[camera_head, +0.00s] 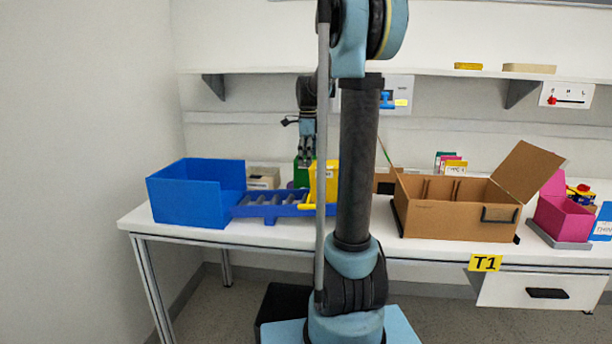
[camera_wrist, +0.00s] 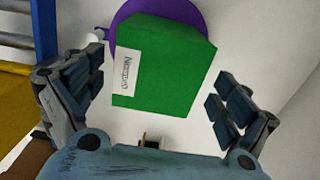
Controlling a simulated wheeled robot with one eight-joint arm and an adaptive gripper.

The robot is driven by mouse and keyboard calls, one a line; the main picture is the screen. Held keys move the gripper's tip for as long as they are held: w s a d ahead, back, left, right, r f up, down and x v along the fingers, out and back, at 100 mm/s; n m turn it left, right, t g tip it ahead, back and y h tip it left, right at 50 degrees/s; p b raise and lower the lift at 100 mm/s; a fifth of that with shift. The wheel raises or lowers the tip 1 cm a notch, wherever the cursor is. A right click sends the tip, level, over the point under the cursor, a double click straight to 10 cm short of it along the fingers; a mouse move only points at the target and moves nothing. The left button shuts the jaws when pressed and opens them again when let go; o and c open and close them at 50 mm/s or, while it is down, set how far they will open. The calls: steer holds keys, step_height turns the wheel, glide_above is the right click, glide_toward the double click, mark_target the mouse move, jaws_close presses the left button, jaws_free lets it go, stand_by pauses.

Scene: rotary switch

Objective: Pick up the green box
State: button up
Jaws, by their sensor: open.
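The green box (camera_wrist: 175,75) has a white label with dark lettering and lies between the spread fingers of my gripper (camera_wrist: 160,95) in the wrist view. My gripper is open, with a gap on each side of the box and no visible contact. In the head view the green box (camera_head: 299,174) shows only partly, behind my gripper (camera_head: 306,160), which points down above the table. A yellow container (camera_head: 325,183) hides part of the box's surroundings.
A purple round object (camera_wrist: 165,8) is beside the green box. A blue rack (camera_head: 270,208) and a blue bin (camera_head: 196,193) stand to the left on the table (camera_head: 146,221). A cardboard box (camera_head: 450,221) stands to the right, and a shelf (camera_head: 260,70) runs above.

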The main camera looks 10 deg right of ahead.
mark_target(307, 170)
steer(key=shift+a+f, duration=0.2)
steer(key=shift+f, duration=2.35)
steer(key=shift+c, duration=0.2)
steer(key=c, duration=1.4)
steer(key=shift+r, duration=0.15)
